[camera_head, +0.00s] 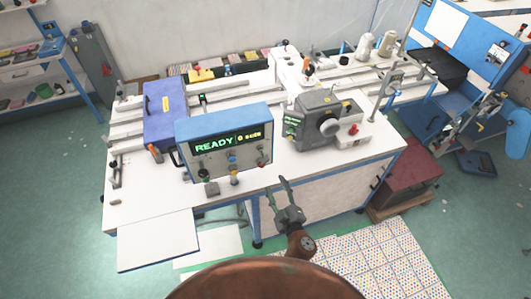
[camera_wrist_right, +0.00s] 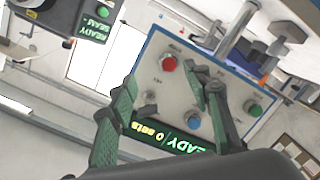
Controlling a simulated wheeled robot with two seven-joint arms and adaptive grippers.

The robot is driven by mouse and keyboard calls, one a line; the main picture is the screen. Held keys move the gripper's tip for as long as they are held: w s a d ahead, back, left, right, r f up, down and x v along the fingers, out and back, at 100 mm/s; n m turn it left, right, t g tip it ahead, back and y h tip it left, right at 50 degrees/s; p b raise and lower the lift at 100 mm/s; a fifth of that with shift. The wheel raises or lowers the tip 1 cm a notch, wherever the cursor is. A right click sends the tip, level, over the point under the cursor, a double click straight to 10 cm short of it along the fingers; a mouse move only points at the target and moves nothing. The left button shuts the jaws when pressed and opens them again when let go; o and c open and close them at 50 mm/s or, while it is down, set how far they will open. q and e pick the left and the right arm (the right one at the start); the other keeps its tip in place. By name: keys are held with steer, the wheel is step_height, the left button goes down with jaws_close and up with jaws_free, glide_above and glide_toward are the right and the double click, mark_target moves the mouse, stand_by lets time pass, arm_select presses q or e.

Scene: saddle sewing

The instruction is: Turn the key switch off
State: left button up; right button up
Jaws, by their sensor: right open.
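The control box (camera_head: 222,146) stands at the table's front edge, its lit display reading READY. In the right wrist view its panel (camera_wrist_right: 148,68) appears upside down, with a red button (camera_wrist_right: 168,64), a blue button (camera_wrist_right: 193,122) and a green button (camera_wrist_right: 252,108). I cannot tell for sure which small control is the key switch. My right gripper (camera_head: 285,183) is open and empty, in front of and to the right of the box. In the wrist view its fingers (camera_wrist_right: 170,90) are spread across the panel, apparently short of it. My left gripper is not in view.
A grey sewing machine head (camera_head: 318,121) stands right of the box. A blue case (camera_head: 170,108) lies to its left. Thread spools (camera_head: 376,44) stand at the back right. A white board (camera_head: 158,241) juts from the table's front left.

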steer(key=t, duration=0.1)
glide_toward(265, 160)
steer(key=w, duration=0.2)
steer(key=shift+n+y, duration=0.3)
steer(key=x, duration=0.2)
steer(key=p+x, duration=0.1)
steer(key=x, duration=0.4)
steer(key=shift+w+a+f+p, duration=0.1)
steer(key=shift+f+p, duration=0.3)
steer(key=shift+w+a, duration=0.1)
steer(key=shift+w, duration=0.2)
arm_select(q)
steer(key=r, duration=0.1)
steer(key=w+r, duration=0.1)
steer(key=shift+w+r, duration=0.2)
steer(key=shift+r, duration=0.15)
arm_select(e)
steer(key=shift+c, duration=0.4)
steer(key=c, duration=1.1)
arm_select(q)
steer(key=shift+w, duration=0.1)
